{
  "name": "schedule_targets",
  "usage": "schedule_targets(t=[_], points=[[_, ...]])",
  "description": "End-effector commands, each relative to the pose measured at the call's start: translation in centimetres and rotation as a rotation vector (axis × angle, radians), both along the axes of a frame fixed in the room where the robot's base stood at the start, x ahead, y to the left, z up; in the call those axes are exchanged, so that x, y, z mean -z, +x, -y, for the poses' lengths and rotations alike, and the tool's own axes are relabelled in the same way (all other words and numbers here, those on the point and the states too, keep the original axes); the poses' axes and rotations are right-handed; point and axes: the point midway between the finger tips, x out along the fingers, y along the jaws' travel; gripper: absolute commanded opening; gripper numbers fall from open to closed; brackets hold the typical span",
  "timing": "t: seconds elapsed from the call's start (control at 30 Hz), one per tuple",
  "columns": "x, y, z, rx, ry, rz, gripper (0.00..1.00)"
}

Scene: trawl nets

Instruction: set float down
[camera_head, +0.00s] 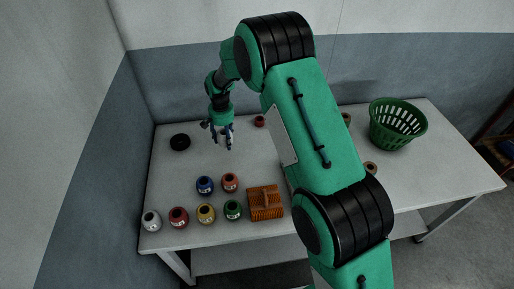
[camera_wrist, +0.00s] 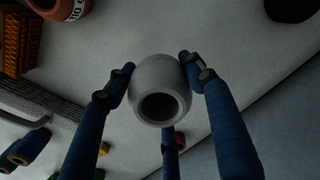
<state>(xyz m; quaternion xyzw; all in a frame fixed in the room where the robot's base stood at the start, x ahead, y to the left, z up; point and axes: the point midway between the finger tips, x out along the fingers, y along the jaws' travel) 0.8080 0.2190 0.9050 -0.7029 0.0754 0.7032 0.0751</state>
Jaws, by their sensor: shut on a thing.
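A pale grey float (camera_wrist: 145,75) with a dark round hole sits between my blue fingers in the wrist view. My gripper (camera_head: 222,140) is shut on it, over the back left of the table in the head view. The held float cannot be made out in the head view, and I cannot tell its height above the table.
A brown wicker basket (camera_head: 266,204) stands right of the floats. A green basket (camera_head: 398,124) stands at the back right. Small brownish-red items (camera_head: 259,121) lie along the back. The table (camera_head: 170,175) is bare between disc and floats.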

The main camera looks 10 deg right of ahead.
Motion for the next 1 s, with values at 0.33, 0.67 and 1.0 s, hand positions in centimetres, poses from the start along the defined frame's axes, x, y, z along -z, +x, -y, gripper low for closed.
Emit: schedule_targets(t=[0.33, 0.67, 1.0], points=[[1.8, -6.4, 10.4, -0.104, -0.001, -0.002, 0.27], [3.3, -12.6, 16.8, -0.189, 0.0, 0.0, 0.27], [3.7, -14.0, 18.0, -0.21, 0.0, 0.0, 0.27]])
